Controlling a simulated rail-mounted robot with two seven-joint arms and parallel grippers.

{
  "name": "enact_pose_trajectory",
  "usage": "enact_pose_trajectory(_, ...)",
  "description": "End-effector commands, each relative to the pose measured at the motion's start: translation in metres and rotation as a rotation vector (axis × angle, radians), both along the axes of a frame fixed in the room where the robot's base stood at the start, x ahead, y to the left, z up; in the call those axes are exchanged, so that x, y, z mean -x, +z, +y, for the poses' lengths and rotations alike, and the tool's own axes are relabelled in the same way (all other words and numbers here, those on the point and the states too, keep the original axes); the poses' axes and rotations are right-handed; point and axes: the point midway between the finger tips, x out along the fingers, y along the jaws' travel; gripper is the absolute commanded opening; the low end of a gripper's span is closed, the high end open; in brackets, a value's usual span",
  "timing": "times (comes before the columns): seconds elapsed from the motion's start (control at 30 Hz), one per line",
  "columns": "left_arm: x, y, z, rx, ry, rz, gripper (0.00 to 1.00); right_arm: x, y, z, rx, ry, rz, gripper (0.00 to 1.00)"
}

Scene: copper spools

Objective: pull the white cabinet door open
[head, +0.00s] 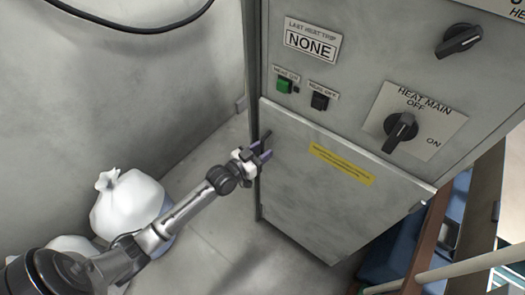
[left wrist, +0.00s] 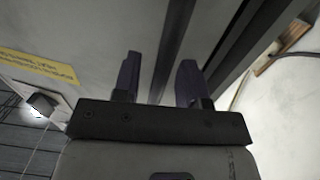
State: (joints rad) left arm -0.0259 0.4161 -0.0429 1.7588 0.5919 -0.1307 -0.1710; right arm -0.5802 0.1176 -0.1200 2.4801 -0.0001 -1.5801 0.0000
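The pale grey-white cabinet door (head: 312,208), with a yellow label (head: 341,165), is the lower panel of the cabinet in the head view and looks shut. A gap shows on each side of the bar. The door also shows there (left wrist: 95,35). My right gripper is out of view.
Above the door is a control panel with a green button (head: 284,86), a black button (head: 320,101) and rotary knobs (head: 400,132). White bags (head: 128,204) lie on the floor at left. The floor (head: 225,225) before the door looks clear. A brown beam (head: 428,240) is at right.

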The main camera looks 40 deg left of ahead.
Motion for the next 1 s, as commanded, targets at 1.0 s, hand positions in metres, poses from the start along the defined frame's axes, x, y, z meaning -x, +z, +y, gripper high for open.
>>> enact_pose_trajectory(1.0,-0.0017,0.0,-0.0003,0.0,0.0,0.0,0.0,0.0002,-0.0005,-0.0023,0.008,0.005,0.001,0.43)
